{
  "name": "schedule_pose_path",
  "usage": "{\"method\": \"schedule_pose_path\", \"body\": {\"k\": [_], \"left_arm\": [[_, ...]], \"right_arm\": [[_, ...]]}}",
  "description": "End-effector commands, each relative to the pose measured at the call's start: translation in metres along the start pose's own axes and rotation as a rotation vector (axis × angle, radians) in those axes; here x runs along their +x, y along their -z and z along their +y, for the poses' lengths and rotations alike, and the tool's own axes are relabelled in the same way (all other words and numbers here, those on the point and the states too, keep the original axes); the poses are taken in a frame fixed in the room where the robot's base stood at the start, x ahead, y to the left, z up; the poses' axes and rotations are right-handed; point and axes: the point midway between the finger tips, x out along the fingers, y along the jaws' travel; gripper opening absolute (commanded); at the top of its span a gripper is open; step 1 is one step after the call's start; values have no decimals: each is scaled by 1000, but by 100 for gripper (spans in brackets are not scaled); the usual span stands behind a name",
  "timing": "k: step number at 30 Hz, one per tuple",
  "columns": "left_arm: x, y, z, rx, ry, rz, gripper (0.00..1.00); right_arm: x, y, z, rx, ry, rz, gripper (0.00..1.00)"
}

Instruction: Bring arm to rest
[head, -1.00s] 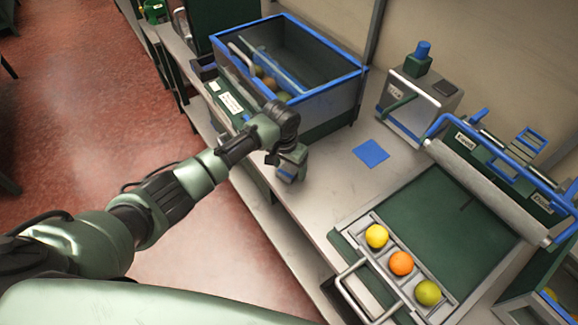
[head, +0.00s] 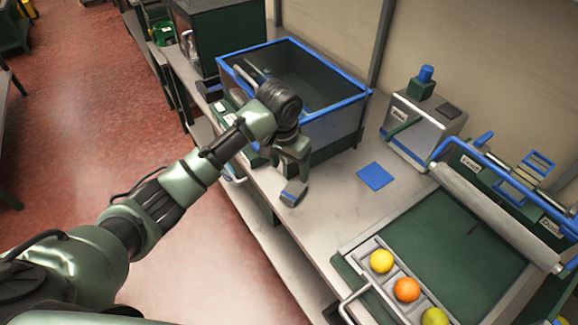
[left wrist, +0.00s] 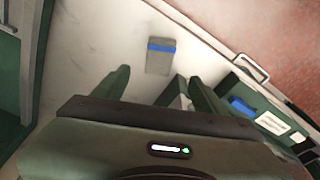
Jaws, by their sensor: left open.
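My left arm reaches from the lower left over the counter. Its gripper (head: 291,165) points down in front of the blue-rimmed bin (head: 345,108). In the left wrist view the two fingers of my left gripper (left wrist: 158,92) stand apart with nothing between them. A small grey block with a blue band (left wrist: 160,57) lies on the counter beyond the fingertips. It seems to show in the head view (head: 293,194) just below the gripper, apart from it or touching, I cannot tell. My right gripper is out of view.
A yellow fruit (head: 381,261), an orange one (head: 406,289) and a yellow-green one (head: 434,317) sit in a slotted tray at the lower right. A grey machine (head: 424,122) stands at the back. A blue square (head: 375,176) lies on bare counter.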

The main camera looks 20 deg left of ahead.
Motion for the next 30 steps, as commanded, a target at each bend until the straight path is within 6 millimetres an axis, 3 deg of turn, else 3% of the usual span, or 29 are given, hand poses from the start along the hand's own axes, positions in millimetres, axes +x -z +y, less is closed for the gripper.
{"method": "schedule_pose_path", "body": {"k": [20, 25, 30], "left_arm": [[0, -5, 5, 8, -5, 0, 72], [29, -40, 36, 52, -47, 22, 72], [57, -98, 72, 76, -96, 75, 72]], "right_arm": [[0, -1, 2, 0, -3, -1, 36], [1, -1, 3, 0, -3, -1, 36], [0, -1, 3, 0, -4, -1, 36]]}}
